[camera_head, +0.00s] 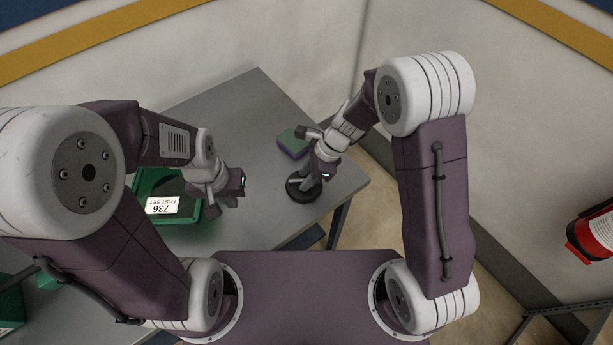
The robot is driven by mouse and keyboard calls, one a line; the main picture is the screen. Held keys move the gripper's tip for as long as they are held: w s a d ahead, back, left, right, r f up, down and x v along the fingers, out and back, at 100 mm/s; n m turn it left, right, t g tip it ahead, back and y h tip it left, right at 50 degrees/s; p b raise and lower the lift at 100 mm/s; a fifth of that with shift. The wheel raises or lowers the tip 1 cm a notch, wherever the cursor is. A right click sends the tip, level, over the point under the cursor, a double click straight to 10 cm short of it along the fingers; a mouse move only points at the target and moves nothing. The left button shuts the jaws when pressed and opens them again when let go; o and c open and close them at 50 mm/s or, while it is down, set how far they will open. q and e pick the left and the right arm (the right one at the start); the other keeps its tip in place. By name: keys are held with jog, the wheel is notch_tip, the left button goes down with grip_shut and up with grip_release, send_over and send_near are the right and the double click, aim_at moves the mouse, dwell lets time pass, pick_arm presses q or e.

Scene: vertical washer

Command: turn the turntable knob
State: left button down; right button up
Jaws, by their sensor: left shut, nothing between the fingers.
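A round black turntable (309,196) lies on the grey table near its right corner; its knob is mostly hidden by my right gripper. My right gripper (308,183) points down over the turntable, at or just above its middle. I cannot see whether its fingers touch the knob, or whether they are open or shut. My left gripper (234,200) is shut and empty, to the left of the turntable and beside the green bin.
A green bin (146,186) with a white label stands on the grey table (250,100) at left. A small green and purple block (293,143) lies behind the turntable. A red fire extinguisher (592,235) is at far right. The table's back area is clear.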

grip_shut()
